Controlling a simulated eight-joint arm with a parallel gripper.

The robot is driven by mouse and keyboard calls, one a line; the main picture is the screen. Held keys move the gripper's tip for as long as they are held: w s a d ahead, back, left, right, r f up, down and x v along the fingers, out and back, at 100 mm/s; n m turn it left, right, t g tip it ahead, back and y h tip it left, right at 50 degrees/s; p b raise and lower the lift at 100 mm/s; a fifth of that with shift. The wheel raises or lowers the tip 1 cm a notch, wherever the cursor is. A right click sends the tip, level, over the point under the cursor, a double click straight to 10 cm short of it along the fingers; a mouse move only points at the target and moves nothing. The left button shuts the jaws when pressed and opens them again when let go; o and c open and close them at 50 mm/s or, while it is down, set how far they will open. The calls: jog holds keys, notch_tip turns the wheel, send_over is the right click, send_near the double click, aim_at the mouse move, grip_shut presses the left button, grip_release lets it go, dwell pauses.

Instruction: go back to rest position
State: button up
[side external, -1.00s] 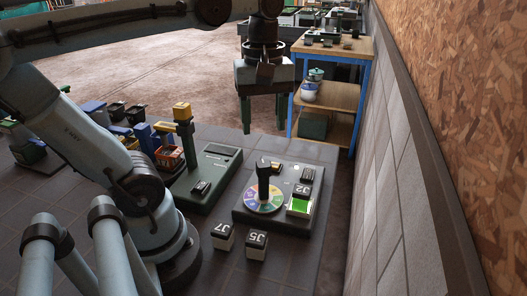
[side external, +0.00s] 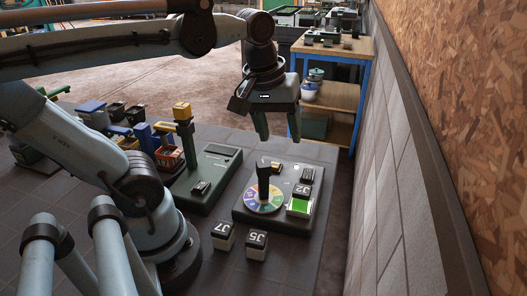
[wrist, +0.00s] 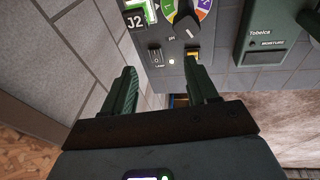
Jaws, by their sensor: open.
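My gripper (side external: 262,124) hangs in the air above the far side of the dark panel (side external: 242,213) in the side external view. Its two green fingers are apart with nothing between them. In the wrist view, the open fingers (wrist: 164,88) point toward the panel, which shows a lamp switch, a colored pH dial (wrist: 202,8) and a block marked J2 (wrist: 134,21). In the side external view, the dial (side external: 263,198) has a black pointer standing on it, and a green lit screen (side external: 299,206) is beside it.
Two blocks marked J7 (side external: 223,236) and J5 (side external: 256,244) stand on the floor in front of the panel. A green moisture unit (side external: 208,183) with a yellow-topped post is to the left.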

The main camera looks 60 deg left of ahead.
notch_tip(320, 180, down, 6)
jog(key=w+d+m+t, duration=0.2)
jog(key=m+t, duration=0.2)
jog(key=m, duration=0.4)
jog(key=shift+r+m, duration=0.25)
jog(key=shift+m, duration=0.15)
